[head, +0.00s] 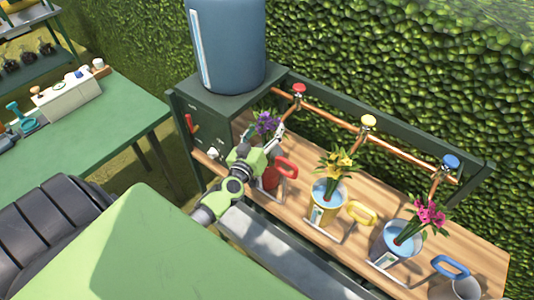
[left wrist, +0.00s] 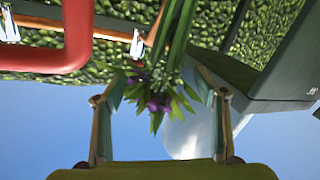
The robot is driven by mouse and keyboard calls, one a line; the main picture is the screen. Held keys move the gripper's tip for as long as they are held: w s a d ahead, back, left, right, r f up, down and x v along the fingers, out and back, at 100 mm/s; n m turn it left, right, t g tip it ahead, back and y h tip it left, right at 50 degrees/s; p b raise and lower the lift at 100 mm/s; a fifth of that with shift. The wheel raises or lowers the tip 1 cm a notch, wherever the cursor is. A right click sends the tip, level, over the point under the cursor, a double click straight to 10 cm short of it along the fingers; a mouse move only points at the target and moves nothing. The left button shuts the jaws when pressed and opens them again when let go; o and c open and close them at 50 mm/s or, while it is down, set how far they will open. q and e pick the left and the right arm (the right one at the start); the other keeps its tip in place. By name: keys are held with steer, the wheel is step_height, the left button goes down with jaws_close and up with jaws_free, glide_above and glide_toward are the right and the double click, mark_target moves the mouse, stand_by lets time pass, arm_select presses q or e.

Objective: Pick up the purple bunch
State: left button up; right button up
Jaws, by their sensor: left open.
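The purple bunch (head: 265,122), purple flowers with green leaves and long stems, stands at the left end of the wooden bench, over the red watering can (head: 286,167). My left gripper (head: 267,138) is at the bunch, open, and hides part of the can and stems in the head view. In the left wrist view, which appears upside down, the purple bunch (left wrist: 160,98) lies between the two spread fingers of my left gripper (left wrist: 162,78). The stems run up past the fingertips. I cannot tell whether a finger touches the leaves. My right gripper is not in view.
A yellow bunch (head: 338,163) and a pink bunch (head: 428,213) stand in watering cans to the right. Copper pipes with coloured taps run behind. A blue tank (head: 228,45) rises at the left end. A green table (head: 130,110) stands at left.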

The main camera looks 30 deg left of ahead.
arm_select(q)
steer(key=shift+x, duration=1.1)
steer(key=shift+f, duration=0.15)
steer(key=shift+s, duration=0.1)
steer(key=shift+c, duration=0.3)
steer(key=c, duration=1.8)
steer(key=shift+o, duration=0.2)
